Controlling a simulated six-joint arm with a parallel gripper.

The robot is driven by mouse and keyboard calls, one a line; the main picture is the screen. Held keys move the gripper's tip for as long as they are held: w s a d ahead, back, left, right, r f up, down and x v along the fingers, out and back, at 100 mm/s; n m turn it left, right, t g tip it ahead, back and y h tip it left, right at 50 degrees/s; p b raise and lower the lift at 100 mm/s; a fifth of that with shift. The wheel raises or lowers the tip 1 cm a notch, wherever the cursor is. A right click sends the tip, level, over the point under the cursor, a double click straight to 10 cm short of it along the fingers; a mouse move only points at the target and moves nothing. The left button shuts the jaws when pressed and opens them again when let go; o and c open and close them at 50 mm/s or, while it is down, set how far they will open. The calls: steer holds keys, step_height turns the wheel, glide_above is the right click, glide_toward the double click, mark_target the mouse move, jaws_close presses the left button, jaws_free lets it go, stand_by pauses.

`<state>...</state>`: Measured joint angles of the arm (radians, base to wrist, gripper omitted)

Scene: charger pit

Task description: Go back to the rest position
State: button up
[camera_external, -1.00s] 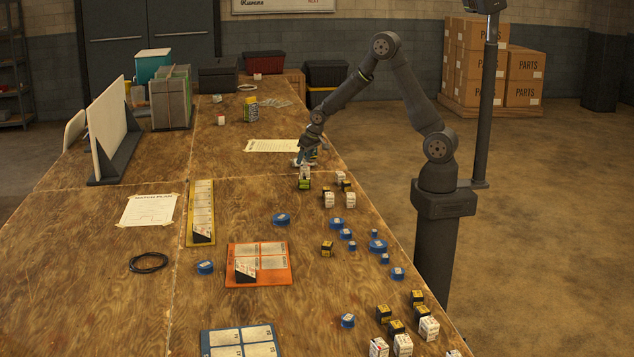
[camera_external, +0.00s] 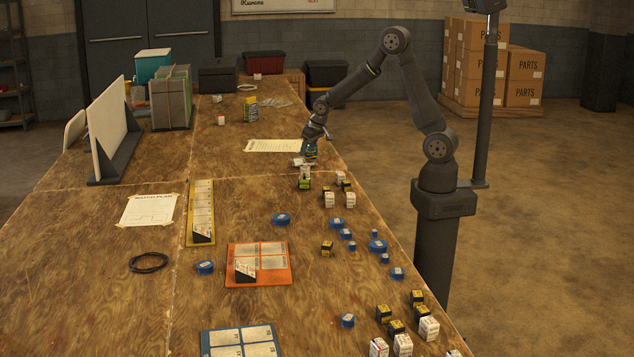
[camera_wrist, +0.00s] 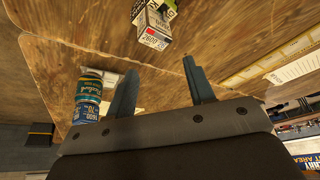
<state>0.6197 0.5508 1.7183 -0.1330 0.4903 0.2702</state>
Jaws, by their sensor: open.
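My gripper (camera_external: 307,156) hangs over the far right part of the wooden table, near its right edge. In the wrist view my gripper (camera_wrist: 158,88) shows two fingers spread apart with nothing between them. A teal and blue can-like item (camera_wrist: 87,97) stands beside the left finger in the wrist view, apart from it or just behind; I cannot tell if they touch. A stack of small boxes (camera_wrist: 153,24) lies ahead of the fingertips. It appears as a white and green-black stack (camera_external: 304,178) just in front of my gripper in the external view.
Small boxes (camera_external: 329,200) and blue rolls (camera_external: 377,246) are scattered along the table's right side. An orange tray (camera_external: 287,275), a yellow strip (camera_external: 190,232) and a blue tray (camera_external: 205,344) lie on the table. A white panel (camera_external: 107,130) stands at left. The air above is clear.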

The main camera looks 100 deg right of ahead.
steer(key=x, duration=0.7)
steer(key=shift+f, duration=0.3)
step_height(320, 180, up, 5)
steer(key=shift+r, duration=0.2)
steer(key=s+d+r, duration=0.4)
steer(key=s+r, duration=0.3)
steer(key=s, duration=0.4)
steer(key=s+d+f+m+g, duration=0.1)
steer(key=s+d+f+m, duration=0.1)
steer(key=s, duration=0.4)
steer(key=s+d+f+m+g+h, duration=0.1)
steer(key=s+d+f+m, duration=0.2)
steer(key=s+f+m, duration=0.2)
steer(key=shift+s+d+f+g, duration=0.35)
steer(key=shift+s+f, duration=0.25)
steer(key=shift+f, duration=0.2)
steer(key=w+a+r+n+t, duration=0.1)
steer(key=w+a+r+n, duration=0.1)
steer(key=w, duration=0.4)
steer(key=w+a+r+n+t+y, duration=0.1)
steer(key=w+a+r+n, duration=0.2)
steer(key=w+r+n, duration=0.2)
steer(key=shift+w+a+r+t, duration=0.3)
steer(key=shift+w+r+t, duration=0.1)
steer(key=shift+w, duration=0.7)
